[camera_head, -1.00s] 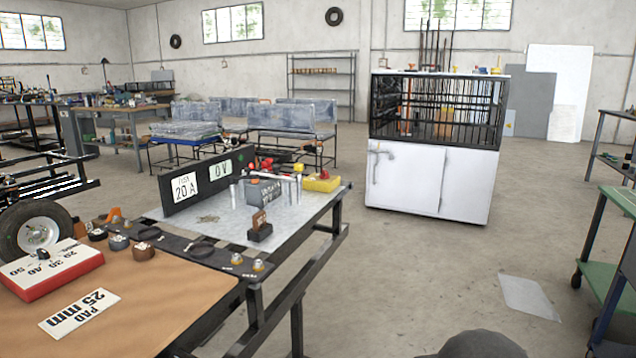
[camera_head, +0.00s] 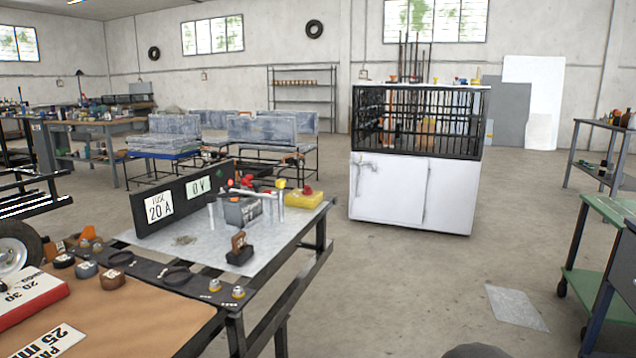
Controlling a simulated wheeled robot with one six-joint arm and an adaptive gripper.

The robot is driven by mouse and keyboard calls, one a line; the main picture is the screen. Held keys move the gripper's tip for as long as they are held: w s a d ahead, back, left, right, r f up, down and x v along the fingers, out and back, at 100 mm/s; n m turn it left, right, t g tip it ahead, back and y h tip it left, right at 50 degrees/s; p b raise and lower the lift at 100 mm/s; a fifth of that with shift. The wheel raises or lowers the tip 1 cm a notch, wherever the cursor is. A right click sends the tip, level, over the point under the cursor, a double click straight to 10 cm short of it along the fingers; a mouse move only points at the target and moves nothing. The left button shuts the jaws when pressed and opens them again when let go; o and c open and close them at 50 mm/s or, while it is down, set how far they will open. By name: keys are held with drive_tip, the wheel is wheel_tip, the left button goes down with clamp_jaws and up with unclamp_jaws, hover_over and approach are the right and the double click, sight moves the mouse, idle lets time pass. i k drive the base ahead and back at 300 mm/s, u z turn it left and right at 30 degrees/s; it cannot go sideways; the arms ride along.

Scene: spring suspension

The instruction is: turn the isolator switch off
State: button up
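A metal-topped bench (camera_head: 185,258) stands left of centre. On its far right corner is a yellow block with a red top (camera_head: 308,199), which looks like an isolator switch, though its setting is too small to read. Nearer the front edge is a small black block with a brown upright piece (camera_head: 239,250); I cannot tell whether this is a switch. A black panel (camera_head: 176,202) at the back left of the top carries white labels reading "FUSE 20 A" and "0 V". My gripper is not in view.
A grey box under a metal frame (camera_head: 241,210) stands behind the black block. A brown-topped bench (camera_head: 150,318) with several round parts adjoins in front. A white cabinet with a cage (camera_head: 390,190) stands beyond. Open floor (camera_head: 400,290) lies right of the benches.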

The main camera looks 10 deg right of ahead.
sight(307, 191)
drive_tip(key=z, duration=0.55)
drive_tip(key=i, duration=1.55)
drive_tip(key=z, duration=0.2)
